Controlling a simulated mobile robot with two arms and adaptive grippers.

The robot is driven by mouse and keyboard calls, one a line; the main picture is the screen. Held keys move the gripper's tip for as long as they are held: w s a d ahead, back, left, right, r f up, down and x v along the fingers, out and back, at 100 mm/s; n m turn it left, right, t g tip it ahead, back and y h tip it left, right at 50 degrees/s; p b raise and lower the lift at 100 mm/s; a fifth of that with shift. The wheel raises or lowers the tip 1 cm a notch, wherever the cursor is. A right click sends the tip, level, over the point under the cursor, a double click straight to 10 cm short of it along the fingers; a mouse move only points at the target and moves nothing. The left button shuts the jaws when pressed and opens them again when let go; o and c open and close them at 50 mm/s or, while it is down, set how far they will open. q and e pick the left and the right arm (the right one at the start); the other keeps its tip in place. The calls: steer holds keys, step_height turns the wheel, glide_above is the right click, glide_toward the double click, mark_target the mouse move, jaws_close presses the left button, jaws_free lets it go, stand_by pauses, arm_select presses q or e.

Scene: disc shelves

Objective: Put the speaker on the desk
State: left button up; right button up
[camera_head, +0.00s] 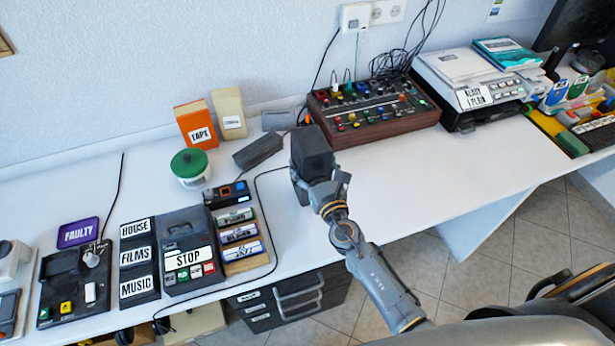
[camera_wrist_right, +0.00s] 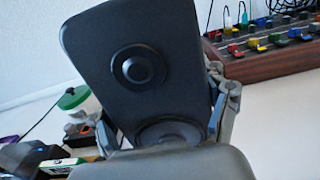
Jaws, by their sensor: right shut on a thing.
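The speaker (camera_head: 311,150) is a dark grey box, upright over the middle of the white desk (camera_head: 420,175). In the right wrist view the speaker (camera_wrist_right: 100,45) shows its front with two round cones, and it leans a little. My right gripper (camera_head: 318,185) is shut on the speaker from the near side; its fingers (camera_wrist_right: 165,120) lie on both sides of the lower part. The base of the speaker is partly hidden, so I cannot tell whether it touches the desk. My left gripper is not in view.
A wooden-sided mixer (camera_head: 375,112) stands behind right of the speaker. A dark grey box (camera_head: 258,150), a green-lidded jar (camera_head: 189,166) and a rack of labelled cassettes (camera_head: 238,235) are to the left. The desk right of the speaker is clear up to its front edge.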

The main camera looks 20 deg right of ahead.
steer(key=f, duration=0.1)
steer(key=f+b, duration=0.1)
steer(key=w+f+b, duration=0.1)
steer(key=shift+a+f, duration=0.3)
steer(key=shift+a, duration=0.1)
steer(key=shift+f, duration=0.25)
steer(key=o, duration=1.7)
steer(key=shift+s+f, duration=0.1)
steer(key=shift+f, duration=0.1)
